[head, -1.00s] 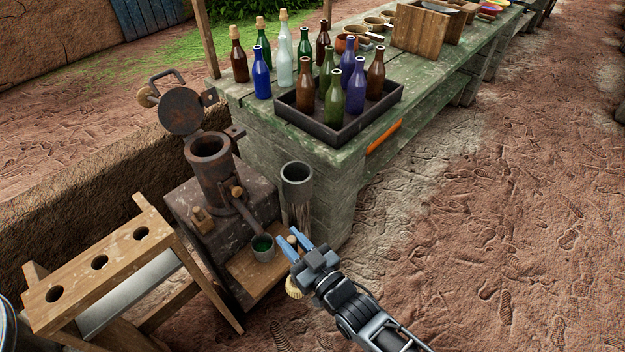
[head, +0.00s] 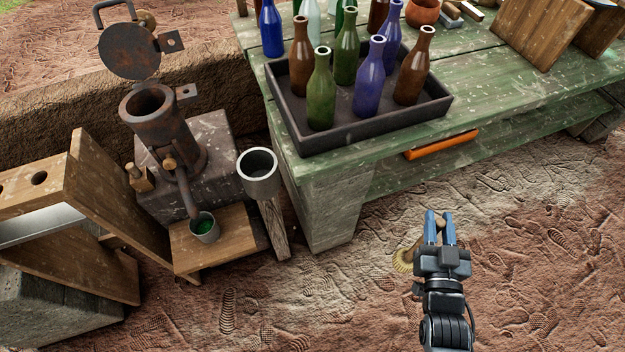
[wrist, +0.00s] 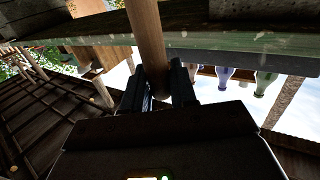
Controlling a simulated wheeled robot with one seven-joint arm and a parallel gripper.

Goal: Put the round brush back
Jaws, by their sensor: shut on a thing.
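My gripper (head: 440,216) is shut on the round brush, out over the bare ground in front of the green bench. The brush's pale bristle head (head: 403,262) shows at the left of my gripper in the head view, partly hidden by it. In the wrist view, its wooden handle (wrist: 146,40) runs between the fingers (wrist: 160,88). A grey open metal tube (head: 258,172) on a wooden post stands left of the bench corner, apart from my gripper; its inside looks empty.
At left are a rusty pot (head: 158,125), a small cup of green liquid (head: 205,228) and a wooden rack (head: 105,210). The ground at right is clear.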

